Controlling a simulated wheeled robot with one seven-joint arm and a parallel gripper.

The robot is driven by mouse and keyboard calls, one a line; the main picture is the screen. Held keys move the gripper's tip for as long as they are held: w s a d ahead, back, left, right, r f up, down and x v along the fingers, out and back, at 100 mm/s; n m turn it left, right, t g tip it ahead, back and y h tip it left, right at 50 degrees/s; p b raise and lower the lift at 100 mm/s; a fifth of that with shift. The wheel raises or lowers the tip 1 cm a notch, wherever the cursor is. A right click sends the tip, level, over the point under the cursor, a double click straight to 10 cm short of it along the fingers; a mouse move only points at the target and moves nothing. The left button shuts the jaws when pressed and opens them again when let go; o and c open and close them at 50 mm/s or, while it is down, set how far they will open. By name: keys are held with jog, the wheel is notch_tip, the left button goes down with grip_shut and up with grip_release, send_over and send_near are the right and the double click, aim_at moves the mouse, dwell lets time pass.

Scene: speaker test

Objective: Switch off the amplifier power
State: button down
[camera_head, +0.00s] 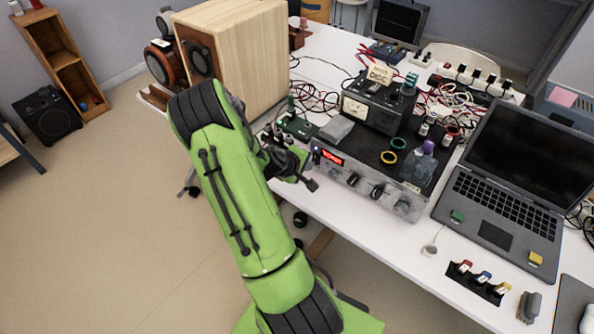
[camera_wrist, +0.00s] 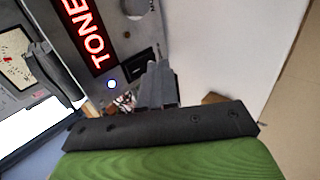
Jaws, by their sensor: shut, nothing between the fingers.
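The amplifier (camera_head: 350,180) is a wide dark unit with a silver front panel, standing near the front edge of the white table. Its panel carries a red lit display (camera_head: 332,157) and several knobs. In the wrist view the display (camera_wrist: 85,35) reads "TONE", with a lit bluish-white round light (camera_wrist: 111,84) below it. A small black switch (camera_wrist: 140,63) sits to the right of the light. My gripper (camera_head: 312,185) is shut and empty in front of the panel's left end. In the wrist view its fingertips (camera_wrist: 158,66) are just right of the switch; I cannot tell whether they touch it.
A large wooden speaker (camera_head: 245,50) stands behind my arm at the left. A meter unit (camera_head: 375,105) and coloured rings (camera_head: 398,143) rest on the amplifier. An open laptop (camera_head: 510,190) is to its right. Floor is open at the left.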

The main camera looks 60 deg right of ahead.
jog(key=shift+d, duration=0.45)
jog(key=shift+f, duration=0.15)
jog(key=shift+d+f+b, duration=0.1)
jog(key=shift+f+b, duration=0.05)
jog(key=shift+b, duration=0.45)
jog(key=shift+s+r+h, duration=0.1)
jog(key=shift+r+h, duration=0.1)
jog(key=shift+h, duration=0.1)
jog(key=shift+r, duration=0.1)
jog(key=shift+d+r+p, duration=0.1)
jog(key=shift+r+p, duration=0.55)
jog(key=shift+r, duration=0.15)
